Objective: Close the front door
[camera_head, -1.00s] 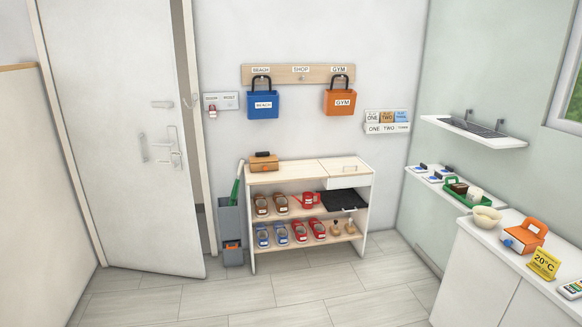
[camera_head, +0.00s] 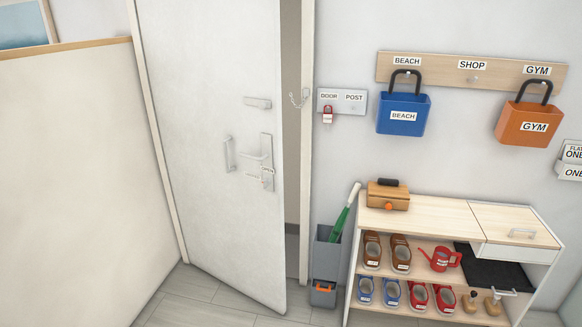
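The front door (camera_head: 205,130) is a white panel at the left of the middle. It stands ajar, hinged on its left, with its free right edge swung toward me. A dark gap shows between that edge and the right frame post (camera_head: 306,140). Neither of my grippers is in view.
A cream partition (camera_head: 75,180) stands at the left. A grey bin (camera_head: 327,255) with a green umbrella-like item stands just right of the door. A shoe shelf (camera_head: 450,210) is at the right, below a bag rack (camera_head: 440,70). Floor (camera_head: 205,300) shows clear before the door.

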